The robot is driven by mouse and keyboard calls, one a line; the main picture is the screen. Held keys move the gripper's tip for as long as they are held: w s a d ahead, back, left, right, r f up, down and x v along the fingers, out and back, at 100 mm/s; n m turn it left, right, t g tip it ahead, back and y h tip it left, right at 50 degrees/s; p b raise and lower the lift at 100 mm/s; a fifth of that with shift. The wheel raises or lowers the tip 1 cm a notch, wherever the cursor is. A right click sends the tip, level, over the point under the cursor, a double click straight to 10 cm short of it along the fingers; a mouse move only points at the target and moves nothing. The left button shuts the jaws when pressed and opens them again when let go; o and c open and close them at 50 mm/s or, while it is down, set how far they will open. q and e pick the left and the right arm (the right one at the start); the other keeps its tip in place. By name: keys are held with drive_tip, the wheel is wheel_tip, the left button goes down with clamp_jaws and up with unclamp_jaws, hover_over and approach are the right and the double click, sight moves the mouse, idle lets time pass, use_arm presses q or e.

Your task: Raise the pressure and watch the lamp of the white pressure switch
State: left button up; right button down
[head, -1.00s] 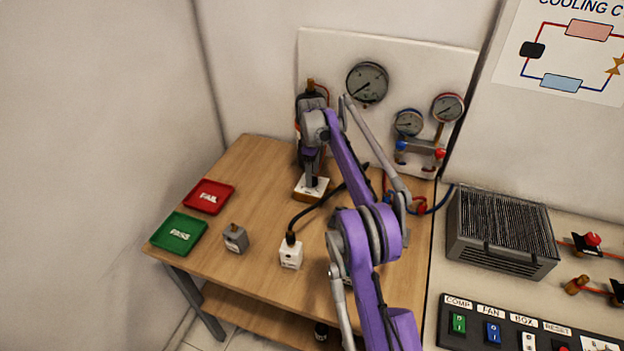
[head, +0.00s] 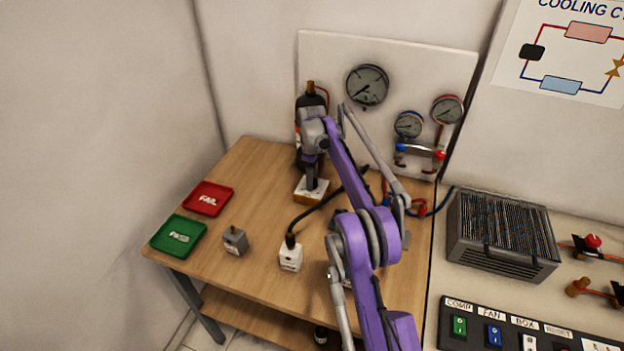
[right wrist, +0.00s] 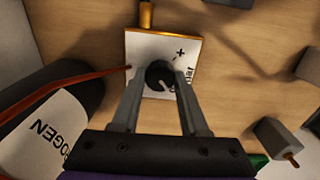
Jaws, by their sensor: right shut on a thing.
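The white pressure switch (head: 291,257) stands upright on the wooden table, with a black hose plugged into its top. I cannot make out the state of its lamp. My right gripper (right wrist: 160,82) is shut on a round black knob (right wrist: 159,74) on a white plate (right wrist: 146,50) marked with a plus sign. The knob's light pointer line shows. In the head view my right gripper (head: 311,184) reaches down to this plate at the back of the table. The large round gauge (head: 368,86) hangs on the white back panel, its needle toward the lower left. My left gripper is out of view.
A grey switch (head: 235,241) stands left of the white one. A red FAIL tray (head: 209,198) and a green PASS tray (head: 178,236) lie at the left edge. A dark nitrogen bottle (right wrist: 75,90) stands close beside my right gripper. Two smaller gauges hang farther right.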

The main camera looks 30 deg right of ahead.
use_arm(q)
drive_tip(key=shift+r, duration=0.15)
use_arm(e)
drive_tip(key=shift+m, duration=0.4)
drive_tip(key=m+p, duration=0.1)
drive_tip(key=m, duration=0.2)
drive_tip(key=shift+r+m, duration=0.1)
drive_tip(key=shift+m, duration=0.3)
drive_tip(key=m+p, duration=0.1)
drive_tip(key=m, duration=1)
use_arm(q)
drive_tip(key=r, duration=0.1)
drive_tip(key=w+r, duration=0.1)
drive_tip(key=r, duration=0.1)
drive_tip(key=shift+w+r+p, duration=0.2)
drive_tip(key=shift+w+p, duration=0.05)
drive_tip(key=shift+p, duration=0.05)
use_arm(e)
drive_tip(key=m, duration=0.4)
drive_tip(key=shift+m, duration=0.4)
drive_tip(key=shift+c, duration=2.1)
unclamp_jaws()
